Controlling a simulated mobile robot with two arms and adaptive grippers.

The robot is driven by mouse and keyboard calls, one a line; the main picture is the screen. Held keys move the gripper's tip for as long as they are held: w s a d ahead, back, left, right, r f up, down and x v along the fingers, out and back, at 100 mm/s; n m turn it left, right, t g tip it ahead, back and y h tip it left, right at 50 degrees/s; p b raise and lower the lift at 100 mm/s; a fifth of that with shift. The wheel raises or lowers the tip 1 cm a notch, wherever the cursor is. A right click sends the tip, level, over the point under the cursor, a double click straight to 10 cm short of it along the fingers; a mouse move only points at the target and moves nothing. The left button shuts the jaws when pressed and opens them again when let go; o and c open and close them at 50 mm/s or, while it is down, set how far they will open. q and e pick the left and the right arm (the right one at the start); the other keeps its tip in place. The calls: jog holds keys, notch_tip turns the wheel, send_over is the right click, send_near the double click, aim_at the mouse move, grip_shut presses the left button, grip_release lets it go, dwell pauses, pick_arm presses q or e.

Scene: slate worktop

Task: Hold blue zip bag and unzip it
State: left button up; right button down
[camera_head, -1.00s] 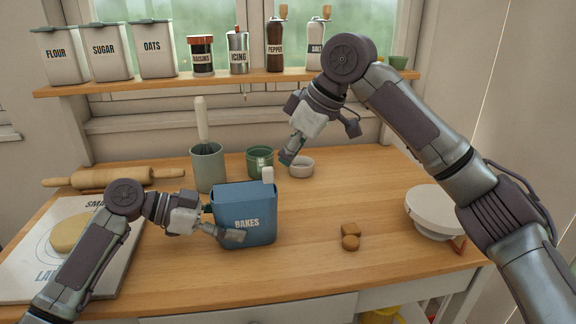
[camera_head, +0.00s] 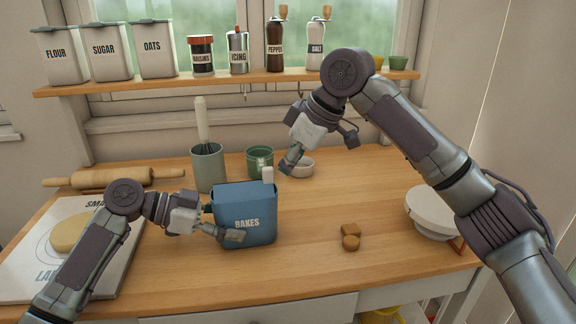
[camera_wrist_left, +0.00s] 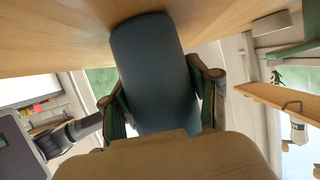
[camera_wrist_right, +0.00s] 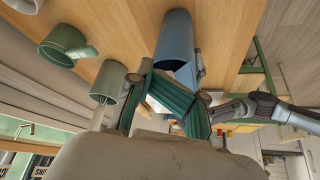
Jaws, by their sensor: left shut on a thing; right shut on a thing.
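The blue zip bag (camera_head: 246,228), lettered BAKES, stands upright on the wooden worktop. A white zip tab (camera_head: 268,175) stands up at the right end of its top edge. My left gripper (camera_head: 236,237) is shut on the bag's lower front left. In the left wrist view the bag (camera_wrist_left: 155,75) fills the space between the fingers. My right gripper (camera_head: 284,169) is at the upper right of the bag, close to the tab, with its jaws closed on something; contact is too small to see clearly. The right wrist view shows the bag (camera_wrist_right: 176,38) beyond the fingers (camera_wrist_right: 172,85).
A board (camera_head: 40,270) and rolling pin (camera_head: 110,178) are left. The front middle is clear.

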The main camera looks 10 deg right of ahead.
pick_arm(q)
jog(key=shift+f, duration=0.1)
pick_arm(e)
jog(key=shift+a, duration=5.7)
pick_arm(q)
jog(key=o, duration=1.1)
pick_arm(e)
notch_tip(320, 180, up, 6)
jog(key=d, duration=0.1)
jog(key=shift+s+d, duration=0.15)
